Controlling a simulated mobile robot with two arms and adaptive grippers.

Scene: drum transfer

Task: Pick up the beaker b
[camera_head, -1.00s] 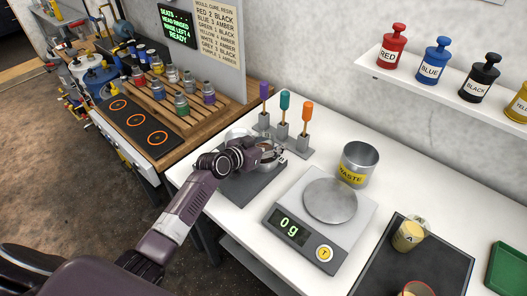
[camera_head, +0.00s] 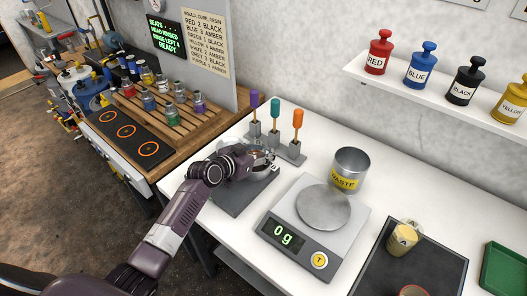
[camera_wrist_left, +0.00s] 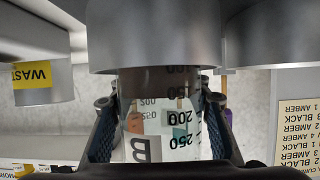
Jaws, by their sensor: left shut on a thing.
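Beaker b (camera_wrist_left: 160,135) is clear, with black graduations and a large B on its side in the left wrist view. My left gripper (camera_wrist_left: 160,118) is shut on it, one finger on each side. A wide grey round part covers one end of the beaker there. In the head view, my left gripper (camera_head: 268,160) is at the dark mat (camera_head: 240,198), left of the scale. The beaker is mostly hidden by the gripper there, and I cannot tell whether it touches the mat. My right gripper is not in view.
A grey scale (camera_head: 308,222) reading 0g stands right of the gripper. A metal waste can (camera_head: 348,170) is behind the scale. Beaker A (camera_head: 405,235) is on a dark mat at right.

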